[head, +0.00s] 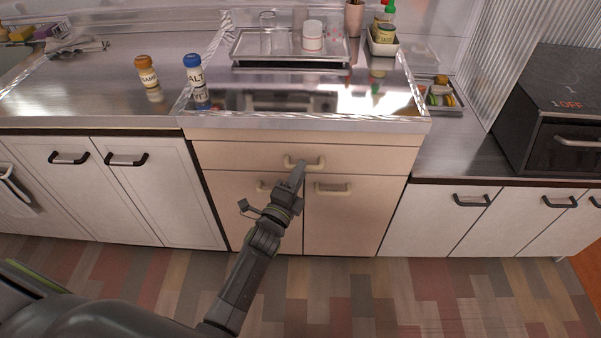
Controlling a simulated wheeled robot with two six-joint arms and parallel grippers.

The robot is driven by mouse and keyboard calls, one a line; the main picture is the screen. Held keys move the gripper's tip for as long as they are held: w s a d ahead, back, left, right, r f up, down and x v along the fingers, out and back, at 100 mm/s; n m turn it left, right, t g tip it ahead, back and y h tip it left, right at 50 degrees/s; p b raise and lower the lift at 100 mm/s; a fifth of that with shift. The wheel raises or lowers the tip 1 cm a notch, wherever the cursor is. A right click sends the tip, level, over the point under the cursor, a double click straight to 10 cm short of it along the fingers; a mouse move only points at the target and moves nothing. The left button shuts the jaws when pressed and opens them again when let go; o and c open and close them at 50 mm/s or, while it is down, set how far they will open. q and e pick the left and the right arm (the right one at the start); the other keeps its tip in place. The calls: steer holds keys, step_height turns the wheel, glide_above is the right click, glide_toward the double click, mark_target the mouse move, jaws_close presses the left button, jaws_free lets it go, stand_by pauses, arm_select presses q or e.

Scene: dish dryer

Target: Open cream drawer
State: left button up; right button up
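The cream drawer (240,157) is under the raised middle counter, above two cream cupboard doors. Its front looks flush with the cabinet, so it is closed. A pale bar handle (311,163) sits at the middle of its front. The gripper also partly hides the left cupboard door's handle (265,186). My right gripper is not in view.
The steel counter (330,105) overhangs the drawer. White cupboards (165,195) flank the cream unit. The floor (400,290) in front is clear.

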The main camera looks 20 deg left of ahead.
arm_select(q)
steer(key=shift+w+d+r, duration=0.1)
steer(key=shift+w, duration=0.5)
jaws_close()
